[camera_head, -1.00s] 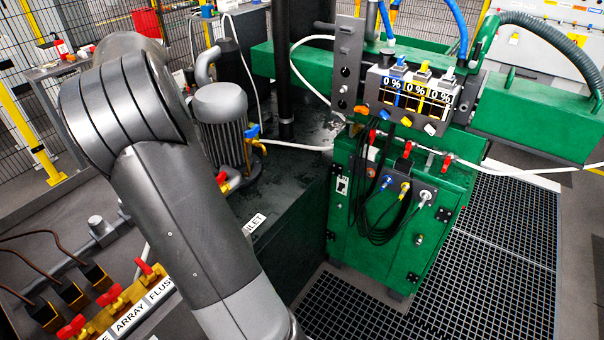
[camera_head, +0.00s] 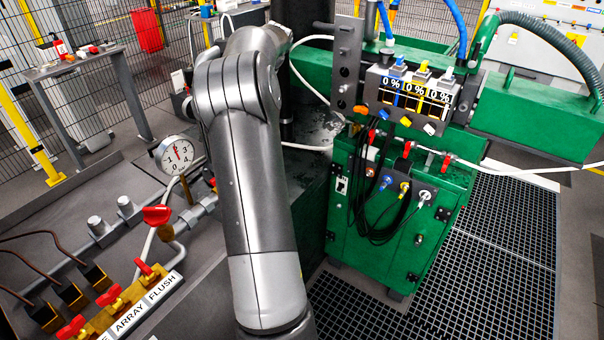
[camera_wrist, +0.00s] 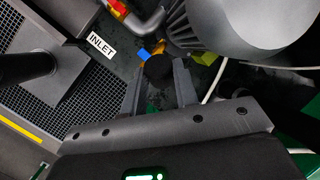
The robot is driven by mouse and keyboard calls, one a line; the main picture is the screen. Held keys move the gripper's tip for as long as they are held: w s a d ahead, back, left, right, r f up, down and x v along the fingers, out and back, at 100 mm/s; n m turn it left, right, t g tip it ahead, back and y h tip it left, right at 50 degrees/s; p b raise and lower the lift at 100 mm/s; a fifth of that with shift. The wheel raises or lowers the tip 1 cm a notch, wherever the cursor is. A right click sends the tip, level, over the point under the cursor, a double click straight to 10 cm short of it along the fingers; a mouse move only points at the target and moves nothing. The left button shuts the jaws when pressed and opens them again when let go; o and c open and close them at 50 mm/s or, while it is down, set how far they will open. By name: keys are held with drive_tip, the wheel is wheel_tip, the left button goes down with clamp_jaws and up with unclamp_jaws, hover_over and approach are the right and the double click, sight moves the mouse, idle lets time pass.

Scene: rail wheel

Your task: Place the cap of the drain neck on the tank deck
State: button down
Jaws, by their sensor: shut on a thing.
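My gripper (camera_wrist: 160,72) shows in the wrist view, with its two dark fingers on either side of a dark round cap (camera_wrist: 158,69). It is shut on the cap and holds it between the fingertips. The dark, worn tank deck (camera_wrist: 122,62) lies below and beyond the fingers. Whether the cap touches the deck cannot be told. In the head view, part of the deck (camera_head: 312,190) shows to the right of my arm, which hides the gripper and cap. I cannot make out the drain neck.
In the wrist view, a grey ribbed motor (camera_wrist: 205,25), a blue-handled valve (camera_wrist: 144,54) and an INLET label (camera_wrist: 101,45) are near the fingers. A green cabinet (camera_head: 425,250) stands right of my arm. A gauge (camera_head: 178,154) and red-handled valves (camera_head: 115,300) are left.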

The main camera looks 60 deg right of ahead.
drive_tip(key=s+d+f+m+t+h, duration=0.3)
drive_tip(key=s+d+f+m+t, duration=0.15)
drive_tip(key=s+f+m, duration=0.5)
drive_tip(key=s+d+f+m+t+h, duration=0.35)
drive_tip(key=s+d+f+m, duration=0.3)
drive_tip(key=s+f, duration=0.6)
drive_tip(key=w+f, duration=0.2)
drive_tip(key=w, duration=0.1)
drive_tip(key=w+a+f, duration=0.1)
drive_tip(key=w+f, duration=0.1)
drive_tip(key=w, duration=0.2)
drive_tip(key=w+f, duration=0.2)
drive_tip(key=w, duration=0.2)
drive_tip(key=shift+a+f, duration=0.2)
drive_tip(key=shift+f, duration=1.95)
drive_tip(key=shift+f, duration=0.1)
drive_tip(key=c, duration=1.1)
unclamp_jaws()
